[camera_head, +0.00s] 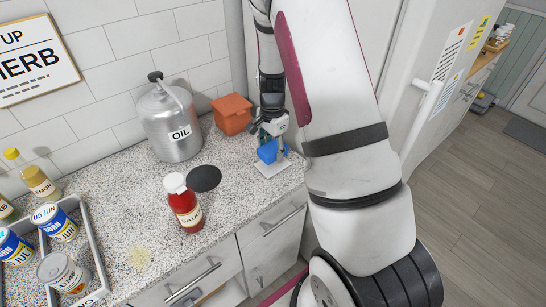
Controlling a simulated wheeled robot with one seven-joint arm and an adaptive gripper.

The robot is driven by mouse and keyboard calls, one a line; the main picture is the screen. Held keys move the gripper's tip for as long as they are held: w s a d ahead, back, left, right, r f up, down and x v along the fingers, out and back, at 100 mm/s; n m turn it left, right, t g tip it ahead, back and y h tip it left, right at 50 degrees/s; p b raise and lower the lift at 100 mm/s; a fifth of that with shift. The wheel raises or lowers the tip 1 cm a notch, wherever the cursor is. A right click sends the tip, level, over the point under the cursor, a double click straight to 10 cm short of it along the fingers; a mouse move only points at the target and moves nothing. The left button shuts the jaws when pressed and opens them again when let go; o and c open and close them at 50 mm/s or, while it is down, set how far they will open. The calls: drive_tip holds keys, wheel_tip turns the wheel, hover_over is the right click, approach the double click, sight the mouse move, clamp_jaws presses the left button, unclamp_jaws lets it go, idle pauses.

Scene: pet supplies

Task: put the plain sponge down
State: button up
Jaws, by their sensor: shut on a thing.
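The sponge (268,152) looks blue and blocky, in the head view at the back right of the counter. My gripper (268,139) comes down from above and is shut on the sponge. Its fingers cover part of the sponge. A flat whitish tray or plate (267,171) lies under the sponge, near the counter's right end. I cannot tell whether the sponge touches it or hangs just above it.
An orange container (232,113) stands just left of my gripper. An oil canister (172,122), a dark round disc (204,178) and a red bottle (184,206) stand further left. Cans fill a tray (96,262) at far left. Counter between is partly clear.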

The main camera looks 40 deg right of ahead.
sight(273, 158)
drive_tip(key=shift+s+f+p, duration=0.15)
drive_tip(key=shift+f+p, duration=0.15)
drive_tip(key=shift+f, duration=1.4)
drive_tip(key=shift+f, duration=0.15)
drive_tip(key=o, duration=1.2)
drive_tip(key=shift+a, duration=0.1)
